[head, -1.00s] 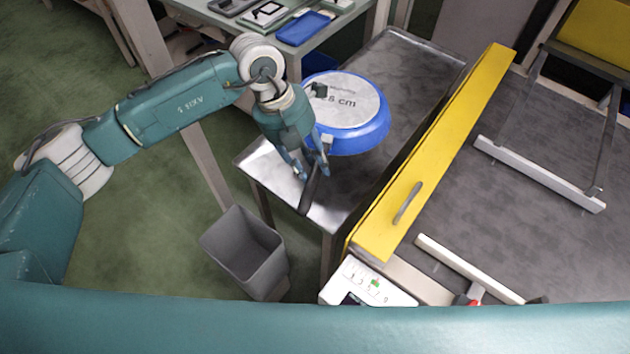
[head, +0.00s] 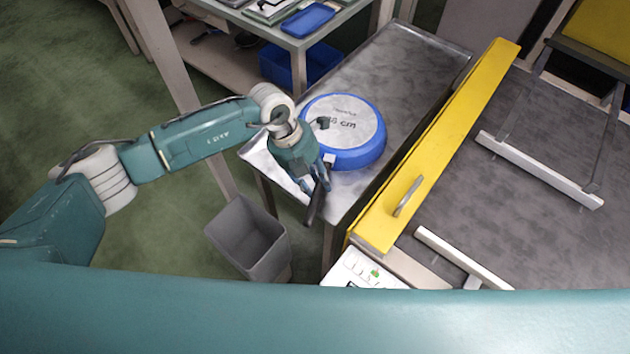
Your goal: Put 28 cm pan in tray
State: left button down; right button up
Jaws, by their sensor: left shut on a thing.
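The 28 cm pan (head: 352,159) is blue with a pale grey round face marked "cm"; the digits before it are partly covered by my gripper. It is over the near-left part of a grey metal tray-like surface (head: 425,62). I cannot tell for sure whether it touches the metal or hangs just above it. My left gripper (head: 315,184) is shut on the pan's handle (head: 316,209), whose dark end sticks out below the fingers, over the surface's near edge. My right gripper is not in view.
A yellow barrier (head: 450,130) with a grey handle runs along the right of the metal surface, beside a dark conveyor-like bed (head: 500,225). A grey bin (head: 247,238) stands on the floor below. A bench with a blue tray (head: 308,20) is behind. The far metal surface is clear.

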pick_arm(q)
jog(key=c, duration=1.8)
grip_release()
jog(key=shift+s+f, duration=0.1)
jog(key=shift+s, duration=0.05)
jog(key=o, duration=0.5)
jog(key=shift+c, duration=0.2)
jog(key=shift+a+r, duration=0.2)
jog(key=shift+r, duration=0.25)
jog(key=b+v, duration=0.2)
jog(key=v, duration=0.9)
